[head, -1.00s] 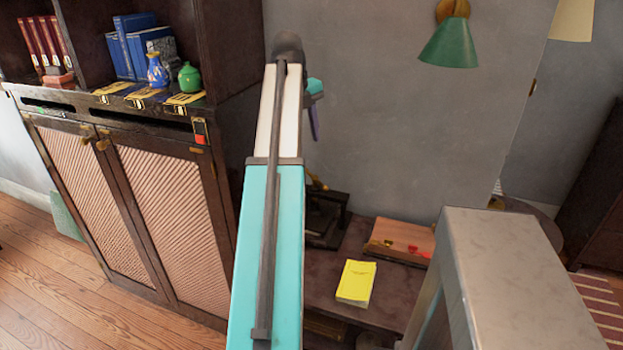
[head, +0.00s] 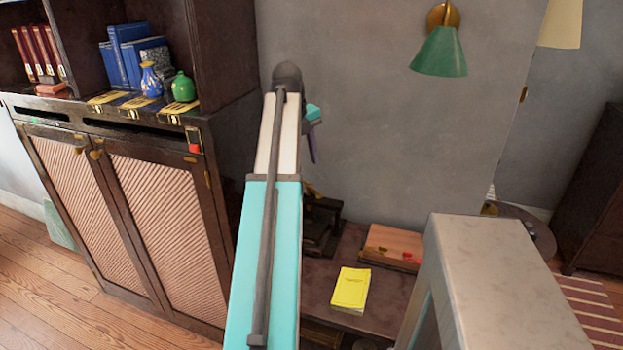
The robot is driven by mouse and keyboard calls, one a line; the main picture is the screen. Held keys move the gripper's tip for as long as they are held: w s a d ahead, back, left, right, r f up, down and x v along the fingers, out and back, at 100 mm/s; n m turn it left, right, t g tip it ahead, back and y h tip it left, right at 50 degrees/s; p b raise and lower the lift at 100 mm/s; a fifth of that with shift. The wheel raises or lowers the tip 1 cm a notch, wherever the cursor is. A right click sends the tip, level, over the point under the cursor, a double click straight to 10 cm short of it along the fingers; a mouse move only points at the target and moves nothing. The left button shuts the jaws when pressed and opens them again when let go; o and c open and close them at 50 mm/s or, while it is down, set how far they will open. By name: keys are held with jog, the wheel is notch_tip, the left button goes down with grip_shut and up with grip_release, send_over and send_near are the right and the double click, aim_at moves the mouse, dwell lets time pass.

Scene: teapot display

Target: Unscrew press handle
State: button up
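A dark press (head: 322,222) stands on the low dark table (head: 385,315), against the grey wall. My arm covers its left side. A small brass-coloured piece (head: 311,190) shows at its top edge, close beside my arm; I cannot tell whether it is the handle. My teal and white arm rises through the middle of the picture. A small teal and purple end part (head: 313,130), which looks like my gripper, shows right of the arm's upper part, higher in the picture than the press. Its fingers are too small and hidden to read.
A yellow book (head: 350,290) and a wooden box (head: 391,247) with red bits lie on the table. A dark cabinet (head: 222,215) with books, a blue vase (head: 151,80) and a green jar (head: 183,86) stands left. A green lamp (head: 439,52) hangs on the wall.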

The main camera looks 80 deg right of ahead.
aim_at(311, 187)
jog(key=shift+s+d+f+p, duration=0.1)
jog(key=shift+s+d+f, duration=0.1)
jog(key=shift+f, duration=1.2)
jog(key=shift+s+d+f+p, duration=0.15)
jog(key=shift+s+f, duration=0.05)
jog(key=shift+f, duration=1.2)
jog(key=shift+s+d+f+p, duration=0.1)
jog(key=shift+s+d+f, duration=0.1)
jog(key=shift+f, duration=1.2)
